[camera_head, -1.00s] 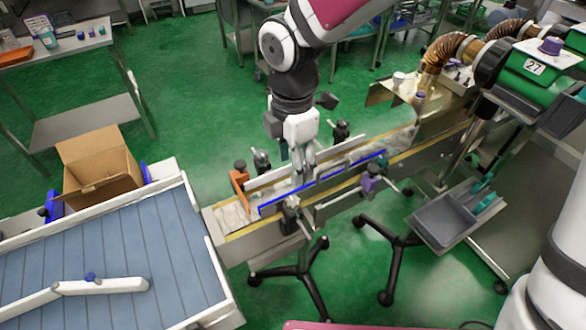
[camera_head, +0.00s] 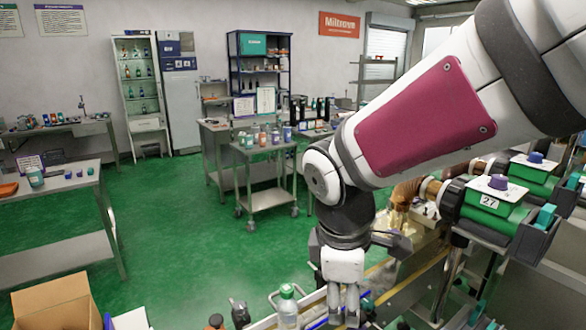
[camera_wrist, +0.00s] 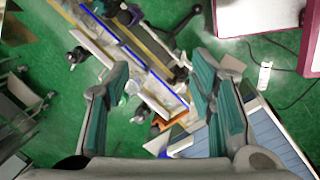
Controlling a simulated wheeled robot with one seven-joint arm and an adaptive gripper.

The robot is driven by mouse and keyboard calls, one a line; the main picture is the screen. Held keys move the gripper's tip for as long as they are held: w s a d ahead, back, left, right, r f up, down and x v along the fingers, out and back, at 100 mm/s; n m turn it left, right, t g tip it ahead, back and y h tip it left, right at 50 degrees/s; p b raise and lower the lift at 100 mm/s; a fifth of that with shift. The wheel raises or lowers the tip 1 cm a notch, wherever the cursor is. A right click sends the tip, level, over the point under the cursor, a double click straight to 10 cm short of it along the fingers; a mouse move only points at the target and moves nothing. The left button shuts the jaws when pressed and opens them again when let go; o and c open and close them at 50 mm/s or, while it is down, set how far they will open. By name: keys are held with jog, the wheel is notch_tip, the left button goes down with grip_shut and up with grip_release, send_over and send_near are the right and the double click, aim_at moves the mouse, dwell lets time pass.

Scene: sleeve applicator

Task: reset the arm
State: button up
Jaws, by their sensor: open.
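My gripper (camera_head: 343,318) hangs pointing down from my arm in the lower right of the head view, over the narrow conveyor (camera_head: 405,290). In the wrist view my gripper (camera_wrist: 162,75) shows two teal-padded fingers spread wide, with nothing held between them. The lower part of the conveyor is cut off by the head view's bottom edge. In the wrist view the conveyor's blue rail (camera_wrist: 125,45) runs diagonally beyond the fingers.
A green machine numbered 27 (camera_head: 490,207) stands right of my arm. An open cardboard box (camera_head: 55,305) is at lower left. A small cart (camera_head: 265,165) with several containers stands behind. Green floor (camera_head: 180,235) is clear at middle left. The blue belt (camera_wrist: 275,130) shows at lower right in the wrist view.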

jog(key=s+d+r+m+t+y, duration=0.1)
jog(key=s+d+r+m+t, duration=0.2)
jog(key=s+d+r+m, duration=0.5)
jog(key=s+d+m, duration=0.3)
jog(key=m, duration=0.4)
jog(key=shift+s+r, duration=0.2)
jog(key=shift+s, duration=0.05)
